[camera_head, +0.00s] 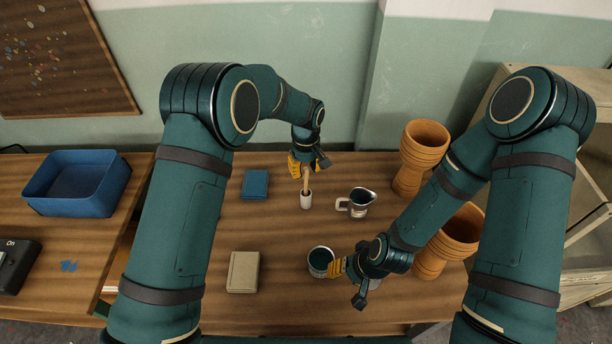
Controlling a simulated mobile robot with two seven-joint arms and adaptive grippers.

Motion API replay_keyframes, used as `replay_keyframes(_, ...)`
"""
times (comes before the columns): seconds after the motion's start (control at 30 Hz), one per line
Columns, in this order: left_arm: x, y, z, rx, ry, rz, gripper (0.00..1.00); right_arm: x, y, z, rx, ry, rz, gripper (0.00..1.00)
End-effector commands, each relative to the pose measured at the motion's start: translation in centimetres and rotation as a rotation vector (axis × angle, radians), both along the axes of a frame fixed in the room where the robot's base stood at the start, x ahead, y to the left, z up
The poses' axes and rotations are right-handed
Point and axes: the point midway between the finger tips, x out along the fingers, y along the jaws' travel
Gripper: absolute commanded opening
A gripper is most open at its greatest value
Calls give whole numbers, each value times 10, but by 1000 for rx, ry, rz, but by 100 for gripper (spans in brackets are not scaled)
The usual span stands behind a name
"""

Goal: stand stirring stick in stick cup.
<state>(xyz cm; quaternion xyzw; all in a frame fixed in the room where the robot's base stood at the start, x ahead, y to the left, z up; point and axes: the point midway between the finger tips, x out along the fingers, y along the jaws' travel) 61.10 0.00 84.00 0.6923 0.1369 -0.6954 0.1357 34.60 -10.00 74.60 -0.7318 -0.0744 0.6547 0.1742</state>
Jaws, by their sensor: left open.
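The stirring stick (306,183) is a thin, light wooden rod standing upright, its lower end inside the small white stick cup (306,202) on the table. My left gripper (301,170) is open, with its yellow fingers around the stick's upper part, just above the cup. The fingers hide the stick's top. My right gripper (338,267) is low at the right side of a round metal can (320,260) with dark contents. Its fingers touch or overlap the can's rim, and I cannot tell whether they grip it.
A metal pitcher (358,202) stands right of the cup. Two orange goblet drums (422,150) (455,236) stand at the right. A blue box (255,184) and a beige box (243,272) lie left of the cup. A blue bin (78,182) is far left.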

Motion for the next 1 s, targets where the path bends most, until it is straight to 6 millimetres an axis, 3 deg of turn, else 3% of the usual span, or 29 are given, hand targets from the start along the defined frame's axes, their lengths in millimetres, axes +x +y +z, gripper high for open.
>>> replay_keyframes(0.03,0,0,14,-1,-3,0,34,0,0,3,0,1,0,48)
replay_keyframes(0.2,0,0,46,-1,-2,1,34,-1,0,8,0,4,1,48)
replay_keyframes(0.4,0,0,67,-1,0,0,34,-2,0,11,1,5,1,48)
replay_keyframes(1.0,0,0,71,0,1,1,34,-2,0,11,1,6,1,48)
